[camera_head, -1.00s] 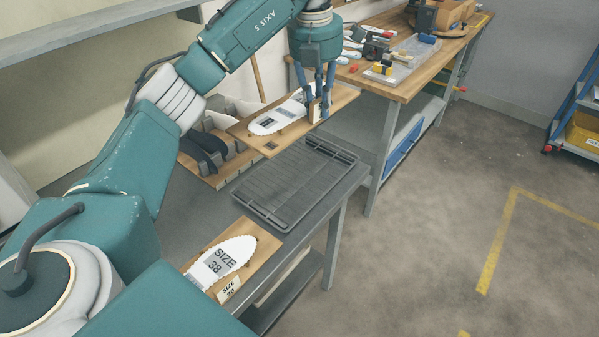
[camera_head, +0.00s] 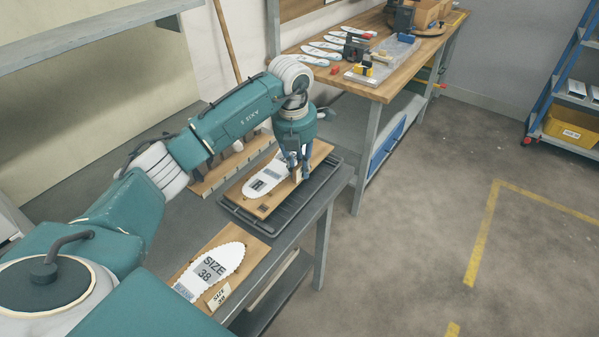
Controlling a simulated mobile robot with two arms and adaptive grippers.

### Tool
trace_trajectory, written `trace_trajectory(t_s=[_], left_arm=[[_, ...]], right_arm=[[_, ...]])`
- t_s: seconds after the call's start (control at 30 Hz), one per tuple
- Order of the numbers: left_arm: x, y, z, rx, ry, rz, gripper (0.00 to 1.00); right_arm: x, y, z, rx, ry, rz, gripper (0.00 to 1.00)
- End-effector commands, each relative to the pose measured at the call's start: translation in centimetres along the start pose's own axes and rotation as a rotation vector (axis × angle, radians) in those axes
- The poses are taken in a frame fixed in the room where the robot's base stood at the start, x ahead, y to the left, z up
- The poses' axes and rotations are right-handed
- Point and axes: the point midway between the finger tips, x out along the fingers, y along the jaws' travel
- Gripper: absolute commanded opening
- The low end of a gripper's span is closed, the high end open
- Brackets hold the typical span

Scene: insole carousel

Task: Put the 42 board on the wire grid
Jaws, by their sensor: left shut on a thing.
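The board (camera_head: 281,198) is a flat wooden plate with a white insole shape and a dark label too small to read. My left gripper (camera_head: 297,178) is shut on an upright part of it near its right edge. The board is roughly level over the dark wire grid (camera_head: 306,197) and covers most of it. I cannot tell whether it touches the grid or hangs just above. The grid's rim shows along the right and front. My right gripper is not in view.
A board marked SIZE 38 (camera_head: 240,240) lies on the grey table in front of the grid. A wooden slotted rack (camera_head: 212,178) stands behind it. A wooden workbench (camera_head: 375,88) with white insoles and tools is at the back.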

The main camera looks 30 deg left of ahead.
Motion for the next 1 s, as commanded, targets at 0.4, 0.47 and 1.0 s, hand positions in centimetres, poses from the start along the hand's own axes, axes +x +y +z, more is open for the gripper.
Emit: trace_trajectory(t_s=[0.4,0.47,1.0], left_arm=[[2.6,0.0,-0.3,0.000,-0.001,0.000,0.00],[2.7,0.0,-0.3,0.000,-0.001,0.000,0.00],[2.3,0.0,-0.3,0.000,0.000,-0.001,0.36]], right_arm=[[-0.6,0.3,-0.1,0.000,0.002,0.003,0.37],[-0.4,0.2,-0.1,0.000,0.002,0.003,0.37],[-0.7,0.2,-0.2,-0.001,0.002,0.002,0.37]])
